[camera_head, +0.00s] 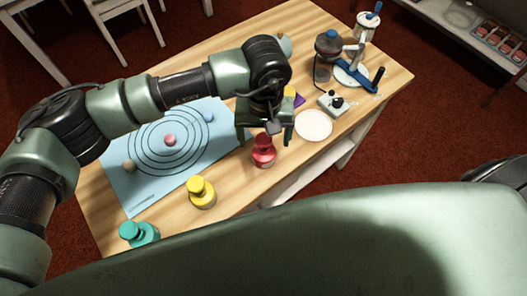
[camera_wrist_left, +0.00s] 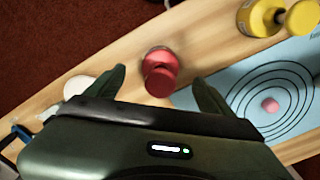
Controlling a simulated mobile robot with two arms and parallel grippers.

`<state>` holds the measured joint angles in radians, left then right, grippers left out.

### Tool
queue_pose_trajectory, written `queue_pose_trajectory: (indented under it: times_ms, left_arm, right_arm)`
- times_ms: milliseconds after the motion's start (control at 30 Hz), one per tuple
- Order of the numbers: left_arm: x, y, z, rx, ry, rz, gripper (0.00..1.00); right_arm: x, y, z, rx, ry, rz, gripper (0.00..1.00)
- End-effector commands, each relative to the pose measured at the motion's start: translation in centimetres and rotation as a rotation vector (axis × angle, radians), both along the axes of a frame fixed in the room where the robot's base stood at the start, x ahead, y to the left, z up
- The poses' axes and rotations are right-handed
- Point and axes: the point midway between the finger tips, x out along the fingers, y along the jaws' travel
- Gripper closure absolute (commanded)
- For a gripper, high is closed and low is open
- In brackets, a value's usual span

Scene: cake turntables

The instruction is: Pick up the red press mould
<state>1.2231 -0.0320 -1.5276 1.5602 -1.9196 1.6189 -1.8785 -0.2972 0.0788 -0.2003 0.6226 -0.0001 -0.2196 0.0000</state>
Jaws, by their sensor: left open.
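The red press mould (camera_head: 264,150) stands on the wooden table, near its front edge. In the left wrist view the red mould (camera_wrist_left: 160,72) shows between the two spread fingers of the left gripper (camera_wrist_left: 159,80), with a gap on each side. The fingers do not visibly touch it. How high the fingertips are above the table is hard to tell. My right gripper is not in view.
A yellow mould (camera_head: 201,192) and a teal mould (camera_head: 139,233) stand left along the front edge. A blue ringed mat (camera_head: 130,195) with small balls lies behind them. A white disc (camera_head: 313,125) lies right of the red mould. A blue-handled device (camera_head: 352,72) stands farther right.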

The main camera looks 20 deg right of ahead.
Motion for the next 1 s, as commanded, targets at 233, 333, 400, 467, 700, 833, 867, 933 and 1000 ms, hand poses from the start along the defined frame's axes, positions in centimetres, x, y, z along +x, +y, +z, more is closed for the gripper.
queue_pose_trajectory:
  times_ms: [233,333,400,467,700,833,867,933,1000]
  left_arm:
    - [0.7,-0.1,-2.9,0.002,0.005,0.003,0.17]
    - [0.8,-0.1,-4.5,0.0,0.004,0.001,0.17]
    - [0.8,-0.1,-5.1,0.001,0.002,0.0,0.17]
    - [0.8,-0.1,-5.5,0.0,0.001,-0.001,0.17]
    - [0.9,-0.1,-5.7,0.0,0.0,-0.002,0.23]
    - [0.9,-0.1,-5.6,0.0,0.0,-0.001,0.59]
    - [0.9,-0.1,-5.6,0.0,0.0,-0.001,0.68]
    - [0.9,-0.1,-5.6,0.0,0.0,-0.001,0.87]
    - [0.9,-0.1,-5.6,-0.001,0.0,-0.001,0.92]
  right_arm:
    - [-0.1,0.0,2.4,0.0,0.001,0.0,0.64]
    - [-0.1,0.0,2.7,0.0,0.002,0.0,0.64]
    - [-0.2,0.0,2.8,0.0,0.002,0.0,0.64]
    - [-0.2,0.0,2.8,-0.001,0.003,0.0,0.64]
    - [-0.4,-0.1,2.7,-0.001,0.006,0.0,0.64]
    - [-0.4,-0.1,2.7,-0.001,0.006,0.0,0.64]
    - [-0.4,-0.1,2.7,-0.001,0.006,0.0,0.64]
    - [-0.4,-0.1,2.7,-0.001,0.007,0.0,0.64]
    - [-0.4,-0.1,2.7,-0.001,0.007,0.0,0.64]
